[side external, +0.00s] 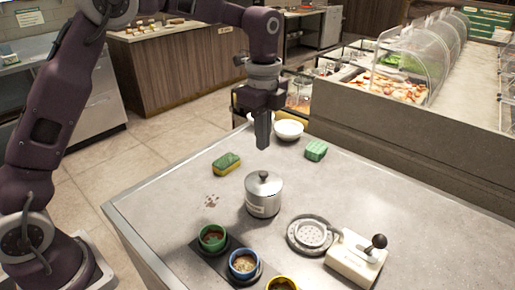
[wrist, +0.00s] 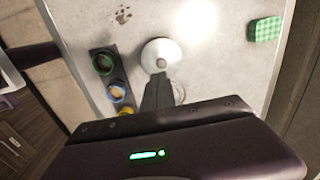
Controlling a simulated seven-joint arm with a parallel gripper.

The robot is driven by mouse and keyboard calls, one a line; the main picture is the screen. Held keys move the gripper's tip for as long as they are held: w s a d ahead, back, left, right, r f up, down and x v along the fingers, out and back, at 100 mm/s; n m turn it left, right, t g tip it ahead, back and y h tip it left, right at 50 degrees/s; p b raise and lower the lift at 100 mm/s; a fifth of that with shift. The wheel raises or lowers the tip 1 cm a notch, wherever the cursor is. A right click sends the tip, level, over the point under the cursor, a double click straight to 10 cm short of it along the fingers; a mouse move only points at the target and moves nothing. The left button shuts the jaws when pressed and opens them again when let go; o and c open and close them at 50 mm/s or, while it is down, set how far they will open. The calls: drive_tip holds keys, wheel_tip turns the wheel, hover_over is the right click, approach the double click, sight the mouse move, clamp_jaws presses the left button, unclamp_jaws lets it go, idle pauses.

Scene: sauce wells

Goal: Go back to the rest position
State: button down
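My gripper (side external: 263,145) hangs above the counter, fingers pointing down, behind and above a lidded metal pot (side external: 263,199). Its fingers are together with nothing visible between them. In the wrist view the fingertips (wrist: 158,80) overlap the near edge of the pot's lid (wrist: 161,50). Three sauce wells, green (side external: 212,236), blue (side external: 243,263) and yellow (side external: 281,284), sit along a dark strip at the front. The wells also show at the left of the wrist view (wrist: 103,63).
A yellow-green sponge (side external: 226,165), a green block (side external: 316,151) and a white bowl (side external: 288,130) stand towards the back. A round grate (side external: 310,235) and a cream device with a black knob (side external: 356,262) stand right of the pot. Brown spots (side external: 212,201) mark the counter (side external: 400,215).

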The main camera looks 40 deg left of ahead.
drive_tip(key=s+a+r+n+t, duration=0.2)
drive_tip(key=s+r+n, duration=0.3)
drive_tip(key=s, duration=0.4)
drive_tip(key=s+a+r+n+t, duration=0.1)
drive_tip(key=s+r+n, duration=0.45)
drive_tip(key=s, duration=0.25)
drive_tip(key=s+a+f+n+t, duration=0.1)
drive_tip(key=s+f+n+t, duration=0.1)
drive_tip(key=s+n, duration=0.5)
drive_tip(key=s+f, duration=0.1)
drive_tip(key=s, duration=0.5)
drive_tip(key=shift+a+f+t, duration=0.15)
drive_tip(key=shift+f+t, duration=0.05)
drive_tip(key=shift+t, duration=0.1)
